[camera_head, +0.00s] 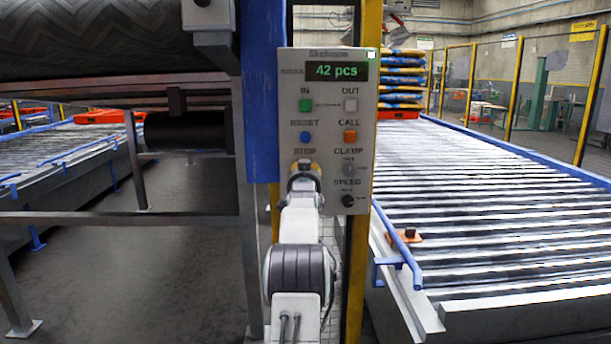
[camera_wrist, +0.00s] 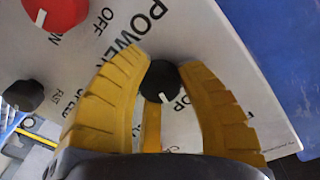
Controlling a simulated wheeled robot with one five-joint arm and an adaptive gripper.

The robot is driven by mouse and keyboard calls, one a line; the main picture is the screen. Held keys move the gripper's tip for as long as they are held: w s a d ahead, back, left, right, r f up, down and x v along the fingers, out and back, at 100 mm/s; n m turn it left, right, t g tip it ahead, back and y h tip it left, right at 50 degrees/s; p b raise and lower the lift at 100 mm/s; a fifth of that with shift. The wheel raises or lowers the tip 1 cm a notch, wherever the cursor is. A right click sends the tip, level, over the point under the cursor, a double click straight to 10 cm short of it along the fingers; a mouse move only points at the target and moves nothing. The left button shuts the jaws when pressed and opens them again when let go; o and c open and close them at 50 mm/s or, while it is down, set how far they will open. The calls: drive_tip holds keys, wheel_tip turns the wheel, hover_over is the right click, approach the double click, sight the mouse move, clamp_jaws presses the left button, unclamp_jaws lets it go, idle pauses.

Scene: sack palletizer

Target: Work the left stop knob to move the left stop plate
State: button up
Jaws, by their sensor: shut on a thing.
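The stop knob (camera_wrist: 160,84) is small, round and black with a white pointer line, and sits on the pale control panel (camera_wrist: 225,70). Part of a label ending in "OP" shows beside it. My gripper (camera_wrist: 170,66) has its yellow ribbed fingers on both sides of the knob and is shut on it. In the head view my gripper (camera_head: 304,167) is just under the word STOP on the panel (camera_head: 327,80) and hides the knob. I cannot make out the left stop plate in either view.
The panel also carries a clamp knob (camera_head: 349,170), a speed knob (camera_head: 348,201) and several push buttons. In the wrist view a red knob (camera_wrist: 55,10) and a dark knob (camera_wrist: 24,95) are close by. A roller conveyor (camera_head: 480,200) lies right; a blue post (camera_head: 262,110) stands left.

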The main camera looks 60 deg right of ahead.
drive_tip(key=shift+w, duration=0.1)
drive_tip(key=o, duration=1.2)
drive_tip(key=shift+f, duration=0.1)
drive_tip(key=shift+a, duration=0.1)
drive_tip(key=v, duration=1.1)
drive_tip(key=shift+s+a, duration=0.2)
drive_tip(key=shift+a, duration=0.15)
